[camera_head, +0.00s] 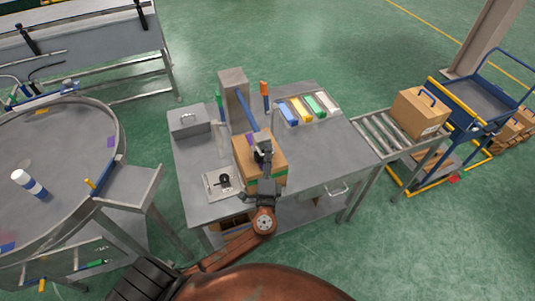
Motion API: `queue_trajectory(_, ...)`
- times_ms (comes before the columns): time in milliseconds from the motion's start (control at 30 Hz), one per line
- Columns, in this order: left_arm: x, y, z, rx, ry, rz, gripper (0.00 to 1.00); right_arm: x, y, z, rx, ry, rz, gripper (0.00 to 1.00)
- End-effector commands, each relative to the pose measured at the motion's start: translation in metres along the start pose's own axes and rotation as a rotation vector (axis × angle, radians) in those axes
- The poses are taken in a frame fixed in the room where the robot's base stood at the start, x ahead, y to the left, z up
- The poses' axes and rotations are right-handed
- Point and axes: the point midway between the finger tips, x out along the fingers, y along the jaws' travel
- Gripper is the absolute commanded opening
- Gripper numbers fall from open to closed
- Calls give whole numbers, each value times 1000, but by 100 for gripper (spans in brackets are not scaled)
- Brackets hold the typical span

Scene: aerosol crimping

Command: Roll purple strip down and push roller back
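My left arm comes in from the lower left, and its dark gripper (261,148) is over the cardboard box (270,170) on the grey workbench. A small purple piece (250,138), perhaps the purple strip, shows just left of the gripper's tip. My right gripper is not in view.
A tray (309,107) of coloured pieces lies behind right. A grey case (189,122) and a plate with a black disc (223,181) are left. A roller conveyor (377,134) bears another box (419,112). The bench's right top is clear. A round table (70,150) stands left.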

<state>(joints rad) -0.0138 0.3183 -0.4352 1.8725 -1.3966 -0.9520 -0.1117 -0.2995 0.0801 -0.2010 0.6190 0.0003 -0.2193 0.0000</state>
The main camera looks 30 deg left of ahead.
Motion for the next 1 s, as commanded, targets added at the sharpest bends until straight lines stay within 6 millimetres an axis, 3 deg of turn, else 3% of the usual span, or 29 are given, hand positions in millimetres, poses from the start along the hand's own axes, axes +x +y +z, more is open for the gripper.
queue_trajectory(167, -15, 1, 0, 0, 0, 3, 26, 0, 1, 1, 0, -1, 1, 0)
queue_trajectory(600, -100, 1, 0, 0, 0, 4, 26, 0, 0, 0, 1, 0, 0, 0)
queue_trajectory(800, -118, 0, 0, -1, 0, 1, 26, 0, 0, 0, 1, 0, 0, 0)
queue_trajectory(1000, -120, 0, 0, -1, -1, 1, 26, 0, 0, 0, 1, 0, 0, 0)
